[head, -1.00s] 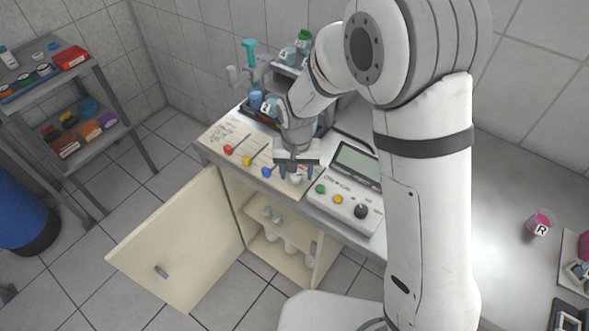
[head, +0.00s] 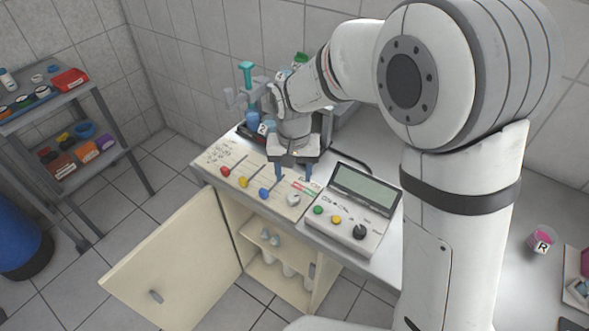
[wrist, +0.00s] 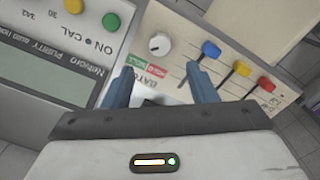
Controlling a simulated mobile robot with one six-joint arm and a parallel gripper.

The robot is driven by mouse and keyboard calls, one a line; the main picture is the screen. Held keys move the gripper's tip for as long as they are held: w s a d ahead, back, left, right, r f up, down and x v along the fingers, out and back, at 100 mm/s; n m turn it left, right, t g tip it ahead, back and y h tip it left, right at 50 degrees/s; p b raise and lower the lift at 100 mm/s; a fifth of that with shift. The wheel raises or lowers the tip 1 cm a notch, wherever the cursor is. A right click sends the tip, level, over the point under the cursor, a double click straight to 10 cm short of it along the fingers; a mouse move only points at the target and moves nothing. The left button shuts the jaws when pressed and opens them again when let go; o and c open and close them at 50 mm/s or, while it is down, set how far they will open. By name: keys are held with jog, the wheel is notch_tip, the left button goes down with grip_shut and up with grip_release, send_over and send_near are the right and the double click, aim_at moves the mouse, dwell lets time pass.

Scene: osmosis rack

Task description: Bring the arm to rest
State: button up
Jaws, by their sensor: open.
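My gripper (head: 294,172) is over the back right part of a cream panel (head: 222,153) that has red, yellow and blue slider knobs and a white round knob (head: 293,199). Its two blue fingers are apart with nothing between them. In the wrist view my gripper (wrist: 163,88) also shows empty, with the white knob (wrist: 160,44) beyond the fingertips and apart from them. A green and red label on the panel shows between the fingers. My arm reaches in from the right, bent at the elbow.
A grey meter (head: 350,205) with a screen stands right of the panel. A blue bottle (head: 252,121) and a teal-topped stand are behind. Below, a cabinet door (head: 175,258) hangs open. A pink cup (head: 542,240) marked R is at the right. A shelf unit (head: 90,88) stands left.

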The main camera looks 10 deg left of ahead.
jog(key=s+d+r+t, duration=0.1)
jog(key=s+d+r, duration=0.2)
jog(key=d, duration=0.5)
jog(key=s+d+r+m+t, duration=0.1)
jog(key=s+d+r, duration=0.3)
jog(key=d, duration=0.5)
jog(key=s+d+r+m+t, duration=0.1)
jog(key=s+d+r, duration=0.3)
jog(key=s+d, duration=0.3)
jog(key=shift+d+r, duration=0.15)
jog(key=shift+d, duration=0.85)
jog(key=shift+s+d, duration=0.2)
jog(key=shift+s, duration=0.15)
